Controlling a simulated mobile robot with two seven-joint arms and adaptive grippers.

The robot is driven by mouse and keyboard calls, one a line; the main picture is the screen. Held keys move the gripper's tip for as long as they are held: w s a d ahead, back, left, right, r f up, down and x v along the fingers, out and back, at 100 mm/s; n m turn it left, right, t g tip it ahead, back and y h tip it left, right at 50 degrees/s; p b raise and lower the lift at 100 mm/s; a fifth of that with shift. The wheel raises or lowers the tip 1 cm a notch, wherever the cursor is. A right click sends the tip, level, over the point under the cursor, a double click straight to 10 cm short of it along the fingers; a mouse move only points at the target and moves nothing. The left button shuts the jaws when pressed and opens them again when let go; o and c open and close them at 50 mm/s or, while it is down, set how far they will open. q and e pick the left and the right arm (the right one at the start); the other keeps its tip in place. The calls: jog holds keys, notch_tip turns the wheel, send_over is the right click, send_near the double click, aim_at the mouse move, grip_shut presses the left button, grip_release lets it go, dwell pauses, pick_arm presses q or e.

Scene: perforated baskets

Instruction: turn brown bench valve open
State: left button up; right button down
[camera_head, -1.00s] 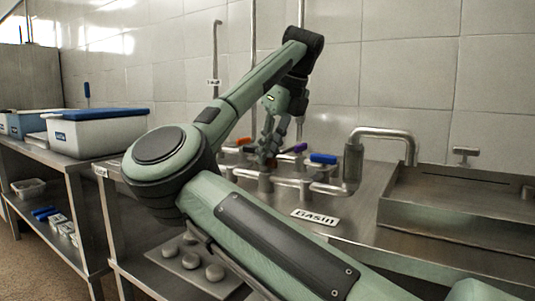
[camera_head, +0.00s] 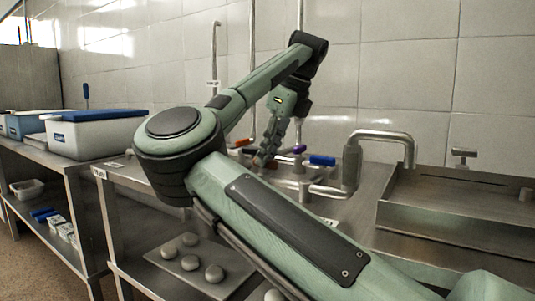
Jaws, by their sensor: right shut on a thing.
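Several bench valves with coloured handles stand in a row behind my right arm. An orange handle (camera_head: 241,143) is at the left, a purple handle (camera_head: 299,149) is right of my gripper, and a blue handle (camera_head: 322,160) is further right. My right gripper (camera_head: 264,158) points down between the orange and purple handles. It is shut on the brown valve handle (camera_head: 272,164), which its fingers mostly hide, so its exact angle cannot be told. My left gripper is not in view.
A curved steel tap (camera_head: 383,134) rises right of the valves, beside a steel basin (camera_head: 450,205). White bins with blue lids (camera_head: 96,115) stand on the left shelf. A tiled wall is close behind. My right arm covers the front of the bench.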

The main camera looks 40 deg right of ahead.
jog(key=c, duration=1.5)
grip_release()
jog(key=shift+r, duration=0.15)
jog(key=v, duration=1.2)
